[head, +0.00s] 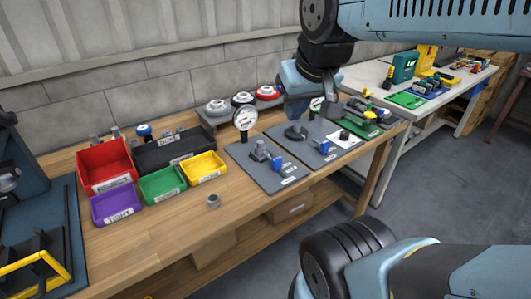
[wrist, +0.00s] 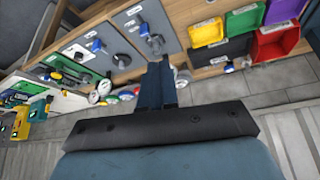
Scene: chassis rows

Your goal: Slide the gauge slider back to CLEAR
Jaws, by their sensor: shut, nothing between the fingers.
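Two grey panels lie side by side on the wooden bench, a left one (head: 247,161) and a right one (head: 300,148). Each bears a blue handle, one on the left panel (head: 277,162) and one on the right (head: 324,147), and a round white gauge stands behind each, left (head: 245,118) and right (head: 316,104). I cannot tell which part is the gauge slider, and the labels are too small to read. My gripper hangs above the back of the right panel in the head view, partly covering the right gauge. In the wrist view my gripper (wrist: 162,68) is shut and empty.
Red (head: 104,163), purple (head: 116,206), green (head: 163,184) and yellow (head: 204,168) bins stand left of the panels. A small grey part (head: 213,201) lies on the bench front. A white table (head: 375,76) stands at the back right. The front bench top is mostly clear.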

